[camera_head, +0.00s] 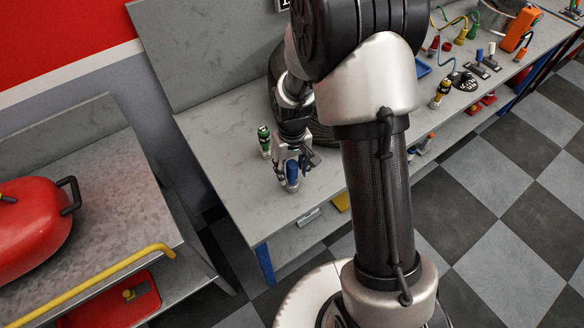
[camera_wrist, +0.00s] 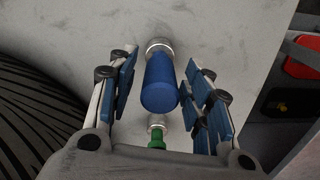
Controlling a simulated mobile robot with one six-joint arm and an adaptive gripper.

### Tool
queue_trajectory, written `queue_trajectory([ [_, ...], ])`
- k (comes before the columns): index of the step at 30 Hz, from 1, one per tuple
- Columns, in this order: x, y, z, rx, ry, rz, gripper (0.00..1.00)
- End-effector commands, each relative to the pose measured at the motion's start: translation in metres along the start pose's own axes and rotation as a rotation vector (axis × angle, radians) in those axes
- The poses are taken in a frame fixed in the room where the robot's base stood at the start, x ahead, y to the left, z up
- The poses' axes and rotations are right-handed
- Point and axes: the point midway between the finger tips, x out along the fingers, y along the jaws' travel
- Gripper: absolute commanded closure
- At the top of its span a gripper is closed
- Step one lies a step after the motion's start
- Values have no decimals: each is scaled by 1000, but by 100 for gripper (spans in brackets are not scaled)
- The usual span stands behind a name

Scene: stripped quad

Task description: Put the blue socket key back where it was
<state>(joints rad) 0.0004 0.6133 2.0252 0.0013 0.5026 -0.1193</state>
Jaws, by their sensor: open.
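The blue socket key (camera_head: 292,175) stands on the grey workbench near its front edge. In the wrist view the blue socket key (camera_wrist: 161,84) lies between my two fingers, with its silver end towards the top. My gripper (camera_head: 293,162) is around it and open, and the wrist view shows both fingers of my gripper (camera_wrist: 160,88) spread. The right finger is close to the key; I cannot tell if it touches. A green socket key (camera_head: 264,141) stands on the bench just left of my gripper, and its green part (camera_wrist: 157,140) shows below the blue one in the wrist view.
A black tyre (camera_wrist: 35,115) lies on the bench beside my gripper. The bench (camera_head: 225,190) is clear to the left and front. Tools and an orange device (camera_head: 521,29) lie farther right. A red tank (camera_head: 30,225) sits on another table at left.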

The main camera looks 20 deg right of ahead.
Motion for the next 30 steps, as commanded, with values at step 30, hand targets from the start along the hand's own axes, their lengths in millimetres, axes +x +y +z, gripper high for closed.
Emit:
queue_trajectory([
  [30, -144, -1, 6, 5, 26, 3, 54],
])
